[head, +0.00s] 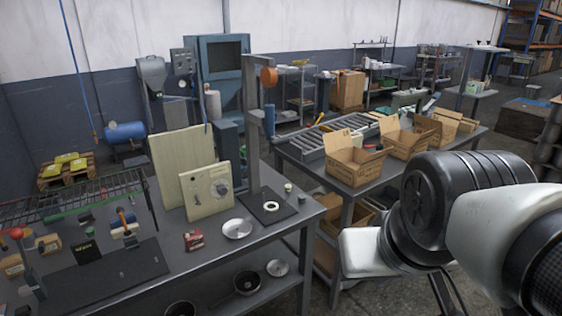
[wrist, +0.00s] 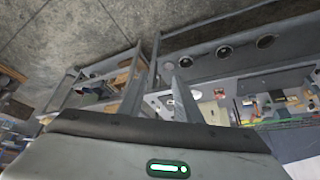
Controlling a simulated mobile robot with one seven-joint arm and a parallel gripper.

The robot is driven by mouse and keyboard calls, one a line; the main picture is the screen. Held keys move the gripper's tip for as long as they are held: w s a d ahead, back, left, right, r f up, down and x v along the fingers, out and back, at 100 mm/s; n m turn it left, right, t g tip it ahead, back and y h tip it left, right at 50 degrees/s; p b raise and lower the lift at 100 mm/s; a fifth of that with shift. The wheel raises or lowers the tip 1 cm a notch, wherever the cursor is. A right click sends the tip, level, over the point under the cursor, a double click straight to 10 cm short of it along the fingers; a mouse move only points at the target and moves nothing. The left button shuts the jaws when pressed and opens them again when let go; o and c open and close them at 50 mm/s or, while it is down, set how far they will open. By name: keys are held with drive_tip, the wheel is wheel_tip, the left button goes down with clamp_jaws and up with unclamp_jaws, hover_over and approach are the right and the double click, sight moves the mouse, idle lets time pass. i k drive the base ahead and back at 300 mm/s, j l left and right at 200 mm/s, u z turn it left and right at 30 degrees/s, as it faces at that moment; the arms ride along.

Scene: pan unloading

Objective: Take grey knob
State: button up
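A cream panel (head: 205,196) stands upright on the grey workbench (head: 265,238). A round dark grey knob (head: 222,187) shows on its front face, with small markings beside it; it looks like the grey knob, but it is small in the picture. I cannot pick it out in the wrist view. In the wrist view my gripper (wrist: 158,80) has its two fingers apart with nothing seen between them. It is away from the panel. The head view shows my arm at the right but not the fingertips.
A metal dish (head: 237,229), a red item (head: 194,240) and a dark plate (head: 268,207) with a white ring lie near the panel. A grey post (head: 254,130) rises behind it. A wire rack (head: 80,205) stands left.

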sight(302, 198)
drive_tip(key=i+l, duration=0.4)
drive_tip(key=i, duration=0.25)
drive_tip(key=i+l+u, duration=0.15)
drive_tip(key=i+l, duration=0.3)
drive_tip(key=i, duration=0.2)
drive_tip(key=i+l, duration=0.5)
drive_tip(key=i+j+u, duration=0.05)
drive_tip(key=i, duration=0.05)
